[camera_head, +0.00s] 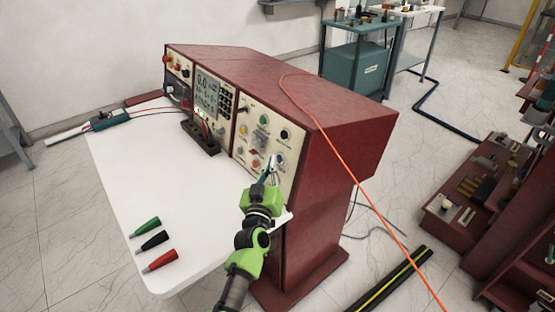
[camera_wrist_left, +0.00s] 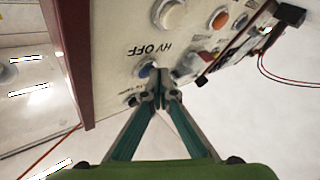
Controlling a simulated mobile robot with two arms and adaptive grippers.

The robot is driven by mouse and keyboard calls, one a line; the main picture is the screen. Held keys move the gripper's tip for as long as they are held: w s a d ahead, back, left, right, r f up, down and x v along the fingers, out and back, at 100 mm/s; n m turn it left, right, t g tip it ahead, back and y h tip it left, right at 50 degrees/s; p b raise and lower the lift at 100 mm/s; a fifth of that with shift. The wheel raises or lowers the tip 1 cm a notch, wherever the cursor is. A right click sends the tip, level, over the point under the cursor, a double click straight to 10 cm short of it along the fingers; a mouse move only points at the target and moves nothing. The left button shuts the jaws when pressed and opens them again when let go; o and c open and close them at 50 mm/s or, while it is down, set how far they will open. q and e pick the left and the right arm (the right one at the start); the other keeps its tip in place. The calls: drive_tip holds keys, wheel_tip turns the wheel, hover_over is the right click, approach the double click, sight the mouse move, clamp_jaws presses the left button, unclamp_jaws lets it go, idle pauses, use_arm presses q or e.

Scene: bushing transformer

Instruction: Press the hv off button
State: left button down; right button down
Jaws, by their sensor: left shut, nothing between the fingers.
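The cream control panel (camera_head: 262,140) on the right of the red console carries several coloured buttons and knobs. In the left wrist view the "HV OFF" label (camera_wrist_left: 152,49) appears upside down, close to a small blue button (camera_wrist_left: 147,69). My left gripper (camera_head: 271,166) is at the lower right part of the panel, with its fingers shut and empty. In the wrist view its fingertips (camera_wrist_left: 158,88) are right beside the blue button and partly cover that area. I cannot tell whether they touch it. My right gripper is not in view.
A white button (camera_wrist_left: 171,15) and an orange button (camera_wrist_left: 220,19) are near the label. The white tabletop (camera_head: 130,185) holds green, black and red probes (camera_head: 153,240) at the front. An orange cable (camera_head: 345,160) hangs over the red console (camera_head: 340,120).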

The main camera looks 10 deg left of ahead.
use_arm(q)
drive_tip(key=shift+w+d+r, duration=0.1)
drive_tip(key=shift+d+r, duration=0.3)
drive_tip(key=shift+r, duration=0.2)
drive_tip(key=shift+s+a+r+p, duration=0.15)
drive_tip(key=shift+s+r+p, duration=0.1)
drive_tip(key=shift+s+p, duration=0.65)
drive_tip(key=shift+w, duration=0.1)
drive_tip(key=shift+s+a+r+p, duration=0.3)
drive_tip(key=shift+s+a+p, duration=0.55)
drive_tip(key=shift+s, duration=0.1)
drive_tip(key=shift+s+a+r+p, duration=0.3)
drive_tip(key=shift+s+a+p, duration=0.5)
drive_tip(key=shift+s, duration=0.15)
idle(3.0)
